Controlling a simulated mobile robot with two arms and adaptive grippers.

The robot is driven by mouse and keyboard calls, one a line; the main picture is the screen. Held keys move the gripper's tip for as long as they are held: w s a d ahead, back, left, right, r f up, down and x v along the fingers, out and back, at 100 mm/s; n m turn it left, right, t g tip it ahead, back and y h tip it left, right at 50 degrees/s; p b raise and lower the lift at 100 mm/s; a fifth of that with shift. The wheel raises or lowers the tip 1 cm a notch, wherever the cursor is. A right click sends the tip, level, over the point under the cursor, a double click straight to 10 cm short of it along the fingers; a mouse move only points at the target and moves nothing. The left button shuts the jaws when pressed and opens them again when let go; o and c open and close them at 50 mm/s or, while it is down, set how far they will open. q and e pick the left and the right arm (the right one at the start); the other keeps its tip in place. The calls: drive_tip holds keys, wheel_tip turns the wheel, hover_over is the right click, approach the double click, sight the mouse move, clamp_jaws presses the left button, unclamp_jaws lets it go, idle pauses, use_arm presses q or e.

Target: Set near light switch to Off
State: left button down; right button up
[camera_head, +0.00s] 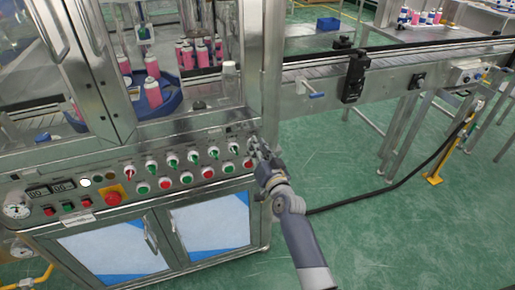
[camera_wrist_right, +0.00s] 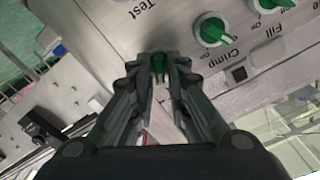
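My right gripper (camera_head: 258,147) is at the right end of the machine's front control panel (camera_head: 130,178). The right wrist view shows its two dark fingers (camera_wrist_right: 160,75) drawn close together on either side of a green knob (camera_wrist_right: 159,61). Whether the fingertips touch the knob is not clear. The fingers partly hide the knob, and I cannot read its label or setting. "Test" is printed close to it. Another green knob (camera_wrist_right: 211,31) sits to its right, near the word "Crimp". No label naming a light can be read. My left gripper is not in view.
Several green and red knobs and buttons line the panel, with a red emergency button (camera_head: 113,196) on a yellow base. Pink bottles stand on a blue turntable (camera_head: 172,100) behind the frame. A conveyor (camera_head: 410,62) runs to the right. A dark cable (camera_head: 385,190) crosses the green floor.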

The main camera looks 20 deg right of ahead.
drive_tip(key=shift+n, duration=0.3)
clamp_jaws()
drive_tip(key=shift+a+n+p, duration=0.15)
drive_tip(key=shift+n+p, duration=0.6)
drive_tip(key=shift+n, duration=1.15)
drive_tip(key=shift+a+n+p, duration=0.2)
drive_tip(key=shift+n+p, duration=0.5)
drive_tip(key=shift+n, duration=1.2)
drive_tip(key=shift+a+n+p, duration=0.15)
drive_tip(key=shift+n+p, duration=0.6)
drive_tip(key=shift+n, duration=1.15)
drive_tip(key=o, duration=0.6)
unclamp_jaws()
drive_tip(key=shift+s, duration=0.1)
